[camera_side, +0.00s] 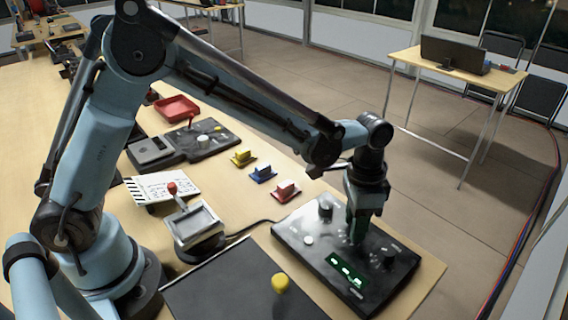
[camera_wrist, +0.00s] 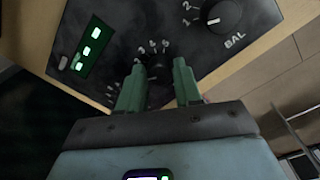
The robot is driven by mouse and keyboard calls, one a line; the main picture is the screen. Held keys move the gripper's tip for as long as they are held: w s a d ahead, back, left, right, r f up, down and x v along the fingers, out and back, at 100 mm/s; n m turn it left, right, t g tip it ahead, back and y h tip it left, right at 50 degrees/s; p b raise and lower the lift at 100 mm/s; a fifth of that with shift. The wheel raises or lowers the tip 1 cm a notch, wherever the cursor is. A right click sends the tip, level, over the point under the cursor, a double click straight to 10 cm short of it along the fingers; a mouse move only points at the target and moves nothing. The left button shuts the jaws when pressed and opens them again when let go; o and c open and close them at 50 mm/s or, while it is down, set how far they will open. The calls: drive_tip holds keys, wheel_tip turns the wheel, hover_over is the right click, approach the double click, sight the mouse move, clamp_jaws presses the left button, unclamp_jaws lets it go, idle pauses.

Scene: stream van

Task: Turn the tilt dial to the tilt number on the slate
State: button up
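The black control panel (camera_side: 290,235) lies at the right end of the table. My gripper (camera_side: 354,238) points down at its middle. In the wrist view its two green fingers (camera_wrist: 159,76) stand apart on either side of a dark dial (camera_wrist: 156,66), with a visible gap around it. Numbers, seemingly 3, 4 and 5, arc above this dial; its pointer and name are hidden or too dark to read. A second dial (camera_wrist: 214,13) marked BAL shows at upper right. The white slate (camera_side: 152,188) lies left of the panel; its handwriting is too small to read.
A lit green display (camera_side: 347,270) is on the panel's near side, with another knob (camera_side: 389,260) beside it. Yellow, blue and red blocks (camera_side: 286,190) line the table's far edge. A small screen unit (camera_side: 194,224) and a dark mat (camera_side: 235,287) lie left of the panel.

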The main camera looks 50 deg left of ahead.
drive_tip(key=o, duration=0.3)
drive_tip(key=shift+o, duration=0.2)
wheel_tip(320, 180, up, 12)
drive_tip(key=shift+w+a, duration=0.15)
drive_tip(key=shift+a, duration=0.1)
idle(0.4)
drive_tip(key=s+a+n+t, duration=0.3)
drive_tip(key=s+a, duration=0.3)
drive_tip(key=a, duration=0.2)
drive_tip(key=s+a+n+t, duration=0.4)
drive_tip(key=s+a, duration=0.2)
drive_tip(key=a, duration=0.3)
drive_tip(key=shift+a+f+n+t, duration=0.2)
drive_tip(key=shift+f+n+t, duration=0.1)
drive_tip(key=shift+f, duration=0.15)
